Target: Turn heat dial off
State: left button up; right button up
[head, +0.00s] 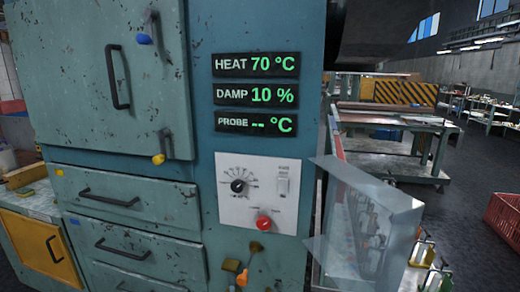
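A white control panel (225,207) is set in the teal cabinet. It carries a black knob (238,186) with a printed scale around it, a red knob (264,223) lower right, and a small white switch (283,186). The small labels are too blurred to tell which knob is the heat dial. The heat display (257,65) above reads 70 °C. A clear cover (372,215) stands swung out to the right of the panel, leaving the knobs uncovered. Neither of my grippers shows in the head view.
The damp display (256,95) reads 10 % and the probe display (256,123) shows dashes. A cabinet door (85,75) and drawers (130,200) with dark handles are on the left. Small coloured fittings (242,277) sit below the panel. A red crate (503,222) is at far right.

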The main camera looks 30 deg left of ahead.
aim_at(237, 186)
jog(key=z, duration=0.25)
jog(key=k, duration=0.2)
jog(key=u, duration=1.4)
